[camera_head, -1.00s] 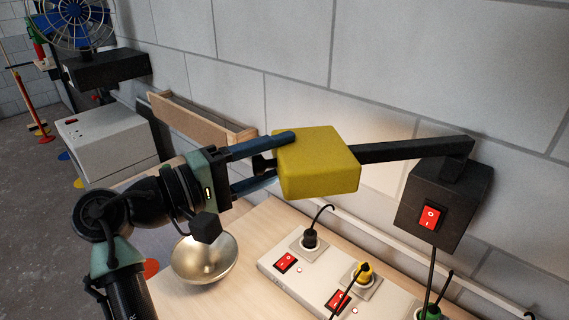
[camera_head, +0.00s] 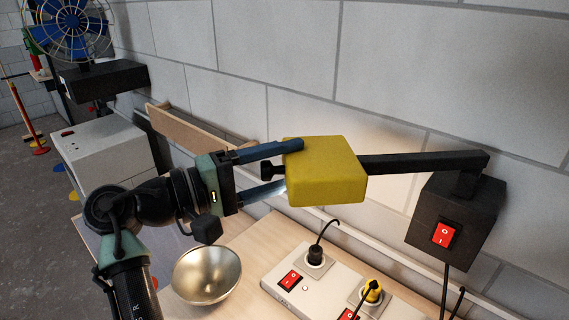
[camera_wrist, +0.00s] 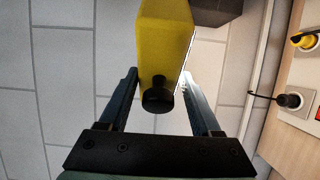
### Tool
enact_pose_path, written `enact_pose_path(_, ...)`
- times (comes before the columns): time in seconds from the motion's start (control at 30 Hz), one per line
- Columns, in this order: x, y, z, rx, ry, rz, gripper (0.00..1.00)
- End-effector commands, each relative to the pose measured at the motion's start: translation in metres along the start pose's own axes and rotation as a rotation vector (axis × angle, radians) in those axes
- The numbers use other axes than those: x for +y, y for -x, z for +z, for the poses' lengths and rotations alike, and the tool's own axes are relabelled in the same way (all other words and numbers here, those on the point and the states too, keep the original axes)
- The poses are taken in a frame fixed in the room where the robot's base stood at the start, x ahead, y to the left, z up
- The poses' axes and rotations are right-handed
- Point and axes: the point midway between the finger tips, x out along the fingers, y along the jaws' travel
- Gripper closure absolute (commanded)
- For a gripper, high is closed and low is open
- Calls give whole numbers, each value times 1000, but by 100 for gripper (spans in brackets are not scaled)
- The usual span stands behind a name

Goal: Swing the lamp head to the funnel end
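The lamp head (camera_head: 325,175) is a yellow block on a black arm (camera_head: 420,162) from a black wall box (camera_head: 455,213). It stands out to the left of the box, above the bench. Pale light falls on the wall behind it. My gripper (camera_head: 290,166) reaches it from the left, one finger along its top edge, the other partly hidden behind it. In the wrist view the fingers (camera_wrist: 159,75) lie close along both sides of the yellow head (camera_wrist: 163,40), with its black end knob (camera_wrist: 158,96) between them. A shiny bowl-shaped piece (camera_head: 207,275), perhaps the funnel, sits below left.
A power strip (camera_head: 325,290) with plugs, cords and red switches lies below the lamp head. The block wall (camera_head: 400,60) is close behind. A wooden tray (camera_head: 200,135), a white cabinet (camera_head: 105,160) and a blue fan (camera_head: 72,22) stand at the left.

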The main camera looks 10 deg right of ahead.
Motion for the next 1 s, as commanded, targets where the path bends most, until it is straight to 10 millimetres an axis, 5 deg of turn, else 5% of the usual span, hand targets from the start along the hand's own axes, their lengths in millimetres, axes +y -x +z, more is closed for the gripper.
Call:
enact_pose_path(0.27,-1,13,-1,3,-4,1,35)
enact_pose_path(0.7,-2,104,0,4,-2,1,35)
enact_pose_path(1.0,0,130,0,0,-1,1,35)
